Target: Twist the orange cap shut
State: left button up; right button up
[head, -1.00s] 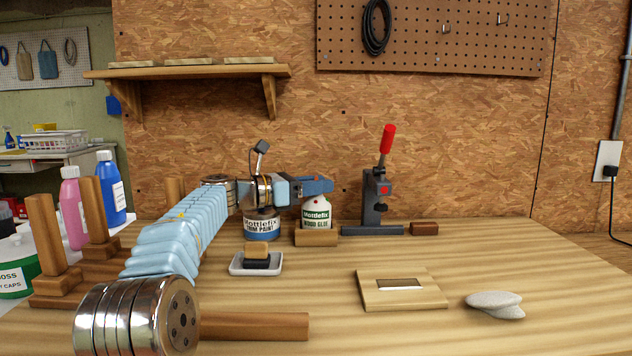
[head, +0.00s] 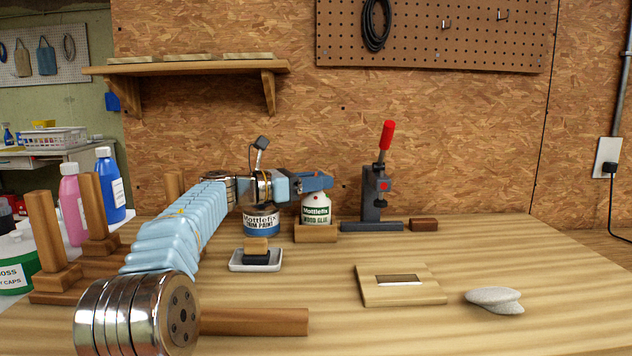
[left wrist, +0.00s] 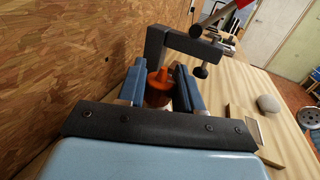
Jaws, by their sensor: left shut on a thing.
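A white wood glue bottle (head: 316,211) with a green label stands upright in or against a wooden block (head: 316,233) near the back of the bench. Its orange cap (left wrist: 159,82) shows between the blue fingers in the left wrist view; the head view hides it behind the gripper. My left gripper (head: 316,181) is at the bottle's top, reaching in from the left, and is shut on the orange cap. The left wrist view also shows its fingers on either side of the cap. I cannot tell how far the cap is threaded. My right gripper is not in view.
A toggle clamp with a red handle (head: 386,138) stands close right of the bottle. A paint can (head: 261,222) is to its left, a small tray (head: 240,266) in front. A wooden plate (head: 372,296) and grey stones (head: 495,298) lie front right. The right bench is mostly clear.

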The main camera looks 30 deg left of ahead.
pick_arm(q)
jog(key=o, duration=1)
jog(key=shift+c, duration=0.2)
jog(key=shift+r, duration=0.3)
notch_tip(320, 180, up, 3)
jog(key=shift+p, duration=0.55)
jog(key=s+d+r+b, duration=0.1)
jog(key=s+d+r, duration=0.6)
jog(key=s, duration=0.5)
notch_tip(320, 180, up, 2)
jog(key=shift+d+r+b, duration=0.15)
jog(key=shift+r+b, duration=0.05)
jog(key=shift+b, duration=0.15)
